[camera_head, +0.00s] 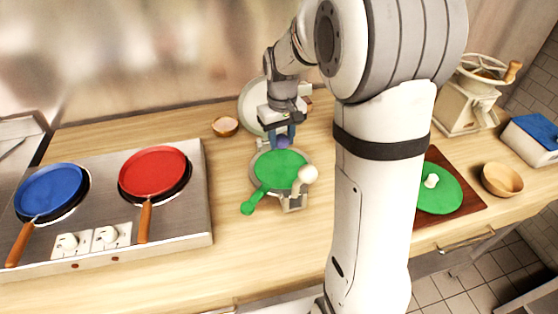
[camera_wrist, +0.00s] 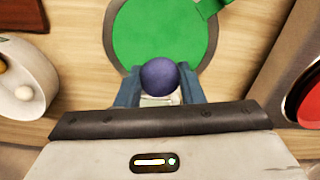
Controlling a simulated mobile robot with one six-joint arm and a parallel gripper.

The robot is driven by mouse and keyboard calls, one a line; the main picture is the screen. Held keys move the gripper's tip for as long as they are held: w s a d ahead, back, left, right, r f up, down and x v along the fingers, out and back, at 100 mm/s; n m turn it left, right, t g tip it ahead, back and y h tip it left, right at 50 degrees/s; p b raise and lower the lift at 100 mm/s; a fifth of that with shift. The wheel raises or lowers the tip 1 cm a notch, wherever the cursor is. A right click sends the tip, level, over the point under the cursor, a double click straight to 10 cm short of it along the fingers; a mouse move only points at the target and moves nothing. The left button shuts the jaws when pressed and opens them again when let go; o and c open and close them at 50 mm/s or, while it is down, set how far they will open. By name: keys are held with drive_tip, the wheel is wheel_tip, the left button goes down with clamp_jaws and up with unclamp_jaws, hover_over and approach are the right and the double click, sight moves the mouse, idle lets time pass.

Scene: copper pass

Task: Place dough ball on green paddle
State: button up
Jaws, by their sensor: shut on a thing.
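My gripper (camera_head: 281,134) is shut on a dark blue-purple ball (camera_head: 283,142), which looks like the dough ball. In the wrist view the ball (camera_wrist: 158,76) sits between the two blue fingers (camera_wrist: 160,88). The green paddle (camera_head: 278,170) is a round disc with a short handle toward the lower left in the head view. It rests on a grey metal device. The ball is at the paddle's far edge, overlapping it in the wrist view (camera_wrist: 165,35). Whether ball and paddle touch cannot be told.
A whitish ball (camera_head: 308,173) is by the paddle's right edge. Blue (camera_head: 50,189) and red (camera_head: 153,172) pans sit on the stove at left. Another green disc (camera_head: 436,203) lies at right near a wooden bowl (camera_head: 502,180).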

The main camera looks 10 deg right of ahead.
sight(281, 166)
wheel_tip(281, 166, down, 8)
drive_tip(key=shift+r+p, duration=0.25)
drive_tip(key=shift+p, duration=0.15)
drive_tip(key=shift+s, duration=0.1)
drive_tip(key=shift+f, duration=0.2)
drive_tip(key=o, duration=1)
